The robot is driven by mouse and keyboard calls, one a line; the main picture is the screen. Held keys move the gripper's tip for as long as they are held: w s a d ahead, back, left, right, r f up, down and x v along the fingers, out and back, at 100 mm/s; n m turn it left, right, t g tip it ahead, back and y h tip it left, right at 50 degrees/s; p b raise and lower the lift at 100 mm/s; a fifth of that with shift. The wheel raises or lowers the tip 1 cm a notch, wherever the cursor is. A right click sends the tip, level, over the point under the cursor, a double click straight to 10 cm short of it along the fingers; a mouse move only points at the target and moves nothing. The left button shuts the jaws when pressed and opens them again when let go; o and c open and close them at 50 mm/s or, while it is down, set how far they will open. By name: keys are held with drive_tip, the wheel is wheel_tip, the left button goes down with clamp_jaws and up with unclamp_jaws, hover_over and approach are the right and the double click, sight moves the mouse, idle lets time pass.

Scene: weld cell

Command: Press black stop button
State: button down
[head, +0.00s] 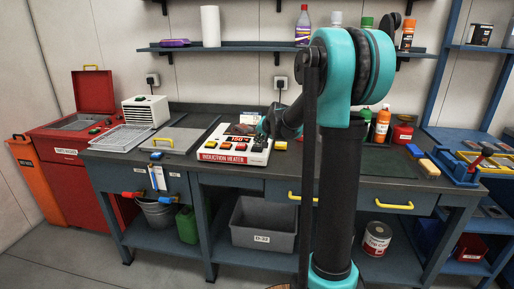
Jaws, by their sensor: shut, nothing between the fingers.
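The white and red induction heater (212,157) stands on the workbench, with a lit red display and a row of coloured buttons on its sloping top. A yellow button (210,144) and a red button (225,146) show toward its left side. Dark shapes show near the heater's right end, but they are too small to tell a black stop button from my gripper's parts. My gripper (261,139) is at the right end of the heater, low over its top, shut and empty. Whether it touches a button cannot be told.
The workbench (340,160) holds a metal plate with a yellow handle (172,139), a wire tray (123,138) and several bottles at the back right. A red machine (78,135) stands at the left. A shelf (240,46) runs above. My arm hides part of the bench.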

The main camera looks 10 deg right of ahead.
sight(258, 147)
drive_tip(key=shift+r, duration=0.3)
drive_tip(key=shift+r, duration=2.55)
drive_tip(key=s+d+f+n+g+h, duration=0.1)
drive_tip(key=s+f, duration=0.6)
drive_tip(key=s, duration=0.6)
drive_tip(key=s+d+f+n+g+h, duration=0.1)
drive_tip(key=s+f, duration=0.6)
drive_tip(key=s, duration=0.7)
drive_tip(key=s+d+f+n+g, duration=0.1)
drive_tip(key=s+f, duration=0.6)
drive_tip(key=s, duration=0.7)
drive_tip(key=shift+d+f+n+g+h, duration=0.4)
drive_tip(key=shift+n+g, duration=0.4)
drive_tip(key=shift+n, duration=0.4)
drive_tip(key=c, duration=2.3)
unclamp_jaws()
drive_tip(key=shift+w+r, duration=0.1)
